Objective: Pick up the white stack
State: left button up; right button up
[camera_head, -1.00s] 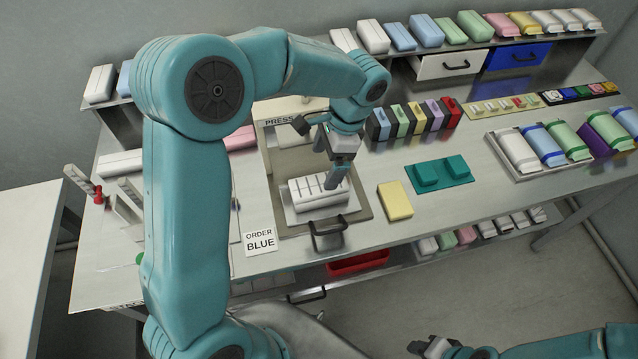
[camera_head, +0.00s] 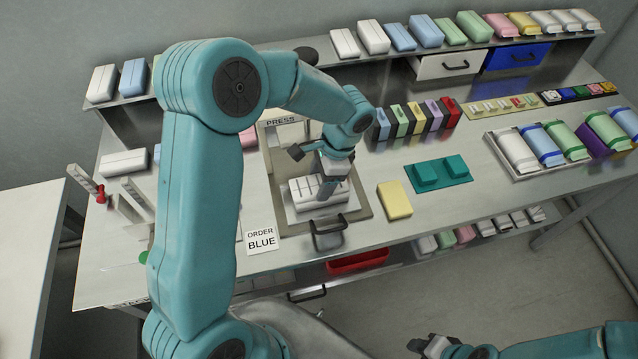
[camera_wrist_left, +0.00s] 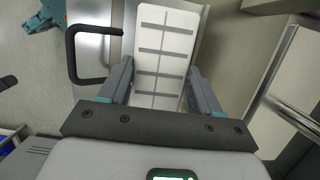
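The white stack (camera_head: 306,194), a block with dark lines across its top, lies on the tray in the press (camera_head: 279,122). In the left wrist view the stack (camera_wrist_left: 160,45) runs lengthwise between the fingers. My left gripper (camera_head: 313,178) is low over the stack, pointing down. In the left wrist view the gripper (camera_wrist_left: 159,70) is open, one finger along each long side with a thin gap visible. The stack still rests on the tray. My right gripper (camera_head: 430,346) is at the bottom edge, away from the table; its opening is unclear.
A black handle (camera_head: 328,236) stands at the front of the press tray. A yellow block (camera_head: 395,201) and a teal mat (camera_head: 438,174) lie to the right. An order card reading BLUE (camera_head: 261,240) is at the front left. Colored packs line the back shelf.

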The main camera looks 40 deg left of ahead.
pick_arm(q)
jog(key=shift+w, duration=0.1)
notch_tip(320, 180, up, 20)
dwell(0.6)
dwell(0.6)
